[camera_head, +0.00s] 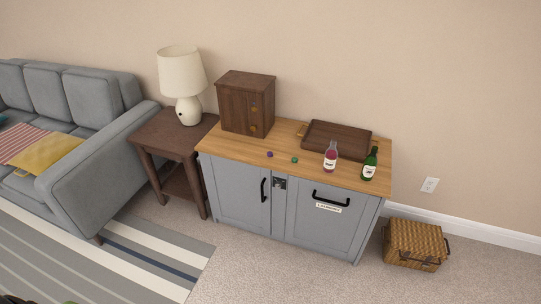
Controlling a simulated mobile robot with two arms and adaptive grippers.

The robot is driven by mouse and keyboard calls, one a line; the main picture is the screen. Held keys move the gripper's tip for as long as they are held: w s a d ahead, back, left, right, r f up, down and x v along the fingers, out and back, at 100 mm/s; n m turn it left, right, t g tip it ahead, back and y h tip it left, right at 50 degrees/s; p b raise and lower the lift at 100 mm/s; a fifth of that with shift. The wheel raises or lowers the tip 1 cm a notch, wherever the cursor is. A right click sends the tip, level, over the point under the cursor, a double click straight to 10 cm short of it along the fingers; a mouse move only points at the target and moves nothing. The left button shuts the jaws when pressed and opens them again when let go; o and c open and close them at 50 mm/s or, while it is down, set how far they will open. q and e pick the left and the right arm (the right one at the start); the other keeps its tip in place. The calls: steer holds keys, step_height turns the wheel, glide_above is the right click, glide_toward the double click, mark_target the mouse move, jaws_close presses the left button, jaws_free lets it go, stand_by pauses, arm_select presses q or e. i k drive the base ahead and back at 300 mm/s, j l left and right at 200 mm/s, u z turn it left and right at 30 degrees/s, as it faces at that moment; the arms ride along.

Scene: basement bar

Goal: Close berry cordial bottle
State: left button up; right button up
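A bottle with pink-red contents and a white label (331,157), which looks like the berry cordial, stands upright near the right front of the cabinet's wooden top (230,145). Its neck looks clear, and I see no coloured cap on it at this size. A small purple round piece (269,154) and a small green round piece (294,160) lie on the top to its left, perhaps caps. A dark green bottle (370,163) stands upright just to its right.
A dark wooden tray (345,138) lies behind the bottles. A side table (165,135) with a lamp (182,85) and a grey sofa (105,150) are left.

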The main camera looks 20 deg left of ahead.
mark_target(331, 154)
steer(key=i+u, duration=0.15)
steer(key=i, duration=0.4)
steer(key=i+u, duration=0.2)
steer(key=i, duration=0.3)
steer(key=i+l+u, duration=0.15)
steer(key=i, duration=0.4)
steer(key=i+l+u, duration=0.15)
steer(key=i, duration=0.4)
